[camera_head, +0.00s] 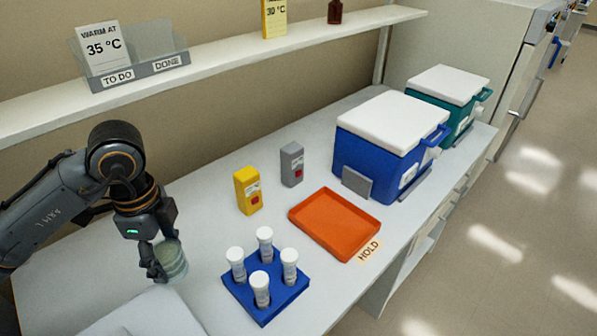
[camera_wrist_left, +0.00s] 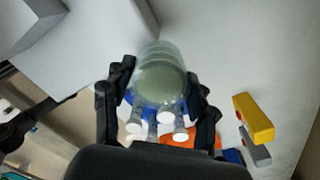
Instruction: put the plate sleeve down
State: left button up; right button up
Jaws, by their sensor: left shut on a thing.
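The plate sleeve (camera_head: 172,260) is a translucent, greenish cylinder at the lower left of the bench in the head view. My left gripper (camera_head: 160,264) is shut on it, with fingers at its sides. In the left wrist view the plate sleeve (camera_wrist_left: 160,82) sits between the two fingers of my left gripper (camera_wrist_left: 158,105). I cannot tell whether its base touches the bench. My right gripper is not in view.
A blue rack (camera_head: 266,298) with several white-capped tubes stands right of the sleeve. Beyond it are an orange tray (camera_head: 335,224) by a HOLD label, yellow (camera_head: 248,190) and grey (camera_head: 292,164) devices, and a blue cooler (camera_head: 385,145). A pale block (camera_head: 145,315) lies in front.

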pick_arm(q)
jog(key=shift+a+r, duration=0.1)
jog(key=shift+s+d+r, duration=0.1)
jog(key=shift+d+r, duration=0.1)
jog(key=shift+d, duration=0.1)
jog(key=shift+w+a+f, duration=0.3)
jog(key=shift+w+f, duration=0.05)
jog(key=shift+w, duration=0.2)
jog(key=w+a+f, duration=0.2)
jog(key=w, duration=0.1)
jog(key=w+a+f+p, duration=0.1)
jog(key=w+a+f, duration=0.1)
jog(key=w+f, duration=0.1)
jog(key=w+a+f+p, duration=0.1)
jog(key=w+a+f, duration=0.1)
jog(key=w+f, duration=0.1)
jog(key=shift+w, duration=0.5)
jog(key=shift+w+a+f, duration=0.2)
jog(key=shift+w+f, duration=0.15)
jog(key=shift+f, duration=0.15)
notch_tip(320, 180, down, 3)
jog(key=shift+w+r+p, duration=0.1)
jog(key=shift+p, duration=0.8)
jog(key=shift+f, duration=0.3)
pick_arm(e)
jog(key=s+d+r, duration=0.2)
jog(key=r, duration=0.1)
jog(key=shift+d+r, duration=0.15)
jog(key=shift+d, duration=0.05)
